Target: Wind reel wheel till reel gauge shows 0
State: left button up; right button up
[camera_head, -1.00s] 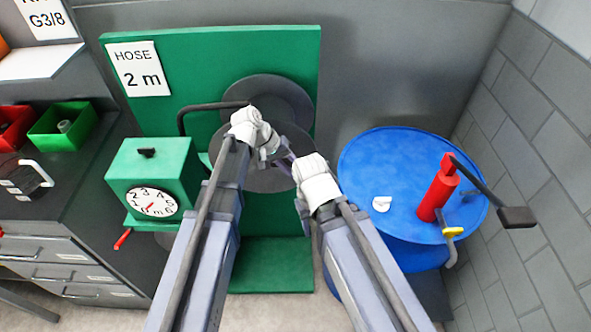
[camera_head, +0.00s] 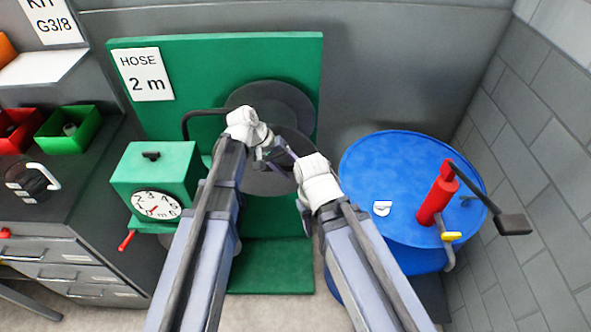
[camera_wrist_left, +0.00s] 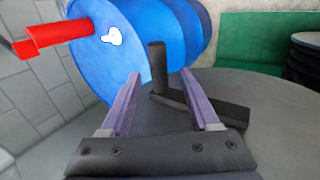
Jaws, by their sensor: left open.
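The dark reel (camera_head: 272,101) stands against the green board, with its wheel (camera_head: 262,183) in front, partly hidden by my arms. In the left wrist view the grey wheel face (camera_wrist_left: 270,125) carries a dark crank with an upright peg (camera_wrist_left: 157,65). My left gripper (camera_head: 264,155) is at the wheel; its purple fingers (camera_wrist_left: 165,95) are open, with the peg beyond and between their tips.
A blue drum (camera_head: 375,160) with a red hand pump (camera_head: 437,195) and its dark lever stands to the right. The left bench holds a green bin (camera_head: 68,128) and a red bin (camera_head: 17,130). A 2 m hose sign (camera_head: 146,76) hangs on the board.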

pick_arm(q)
jog(key=p+v, duration=0.3)
jog(key=v, duration=0.2)
jog(key=shift+s, duration=0.1)
dwell(0.3)
